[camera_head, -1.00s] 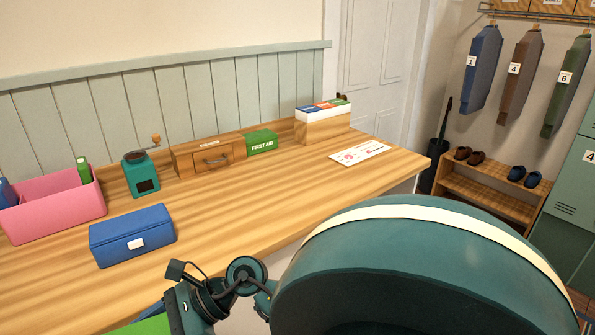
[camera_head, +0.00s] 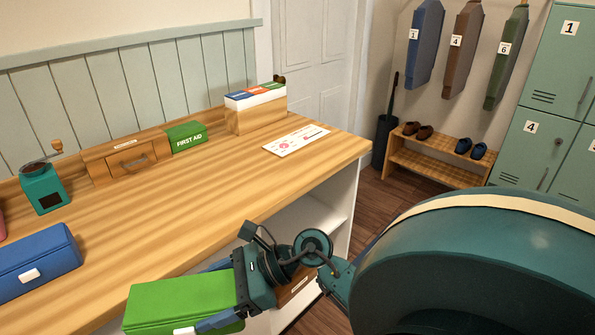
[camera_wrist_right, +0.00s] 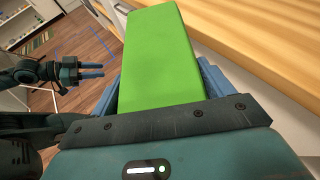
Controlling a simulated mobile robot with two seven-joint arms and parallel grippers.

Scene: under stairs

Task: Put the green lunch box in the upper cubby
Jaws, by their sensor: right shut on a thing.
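The green lunch box (camera_head: 175,300) is in my right gripper (camera_head: 222,300) at the bottom of the head view, beside the desk's front edge. The fingers are shut on its two sides. In the right wrist view the green box (camera_wrist_right: 160,60) lies between the blue fingers. A white shelf unit (camera_head: 318,215) with open compartments shows under the desk's right end, partly hidden by my right arm. My left gripper (camera_wrist_right: 92,70) shows in the right wrist view at the left, apart from the box; its finger gap is unclear.
The wooden desk (camera_head: 215,210) holds a blue box (camera_head: 38,262), a teal grinder (camera_head: 42,188), a small drawer box (camera_head: 125,158), a first aid box (camera_head: 187,137) and a paper (camera_head: 296,140). A shoe bench (camera_head: 430,165) and lockers (camera_head: 545,130) stand at the right. Floor right of the desk is clear.

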